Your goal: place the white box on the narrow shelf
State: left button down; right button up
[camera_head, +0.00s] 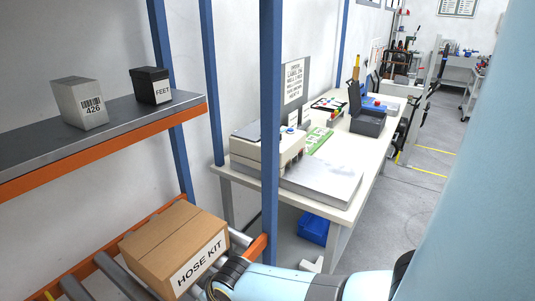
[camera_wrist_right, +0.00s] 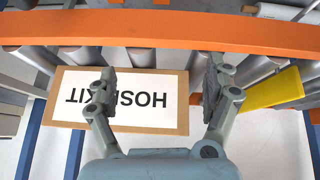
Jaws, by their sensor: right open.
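A whitish-grey box (camera_head: 79,103) marked 426 with a barcode stands on the grey upper shelf (camera_head: 45,137), which has an orange front edge. My right gripper (camera_head: 222,280) is low in the head view, by the front of a brown HOSE KIT carton (camera_head: 172,240), well below the whitish box. In the right wrist view my right gripper (camera_wrist_right: 160,88) is open, with its fingers spread across the carton's white label (camera_wrist_right: 132,98). No grip on the carton shows. My left gripper is not in view.
A black FEET box (camera_head: 151,86) stands right of the whitish box. The carton sits on a lower rack with rollers (camera_head: 118,275). An orange beam (camera_wrist_right: 160,30) crosses the wrist view. A blue post (camera_head: 270,130) rises between rack and white workbench (camera_head: 345,205).

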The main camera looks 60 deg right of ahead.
jog(key=s+f+g, duration=0.1)
jog(key=s+f, duration=0.4)
jog(key=s, duration=0.7)
jog(key=s+f+g, duration=0.2)
jog(key=s+f, duration=0.4)
jog(key=s, duration=0.7)
jog(key=s+f+g, duration=0.2)
jog(key=s+f, duration=0.3)
jog(key=s, duration=0.7)
jog(key=shift+s+d+f, duration=0.15)
jog(key=shift+f, duration=0.15)
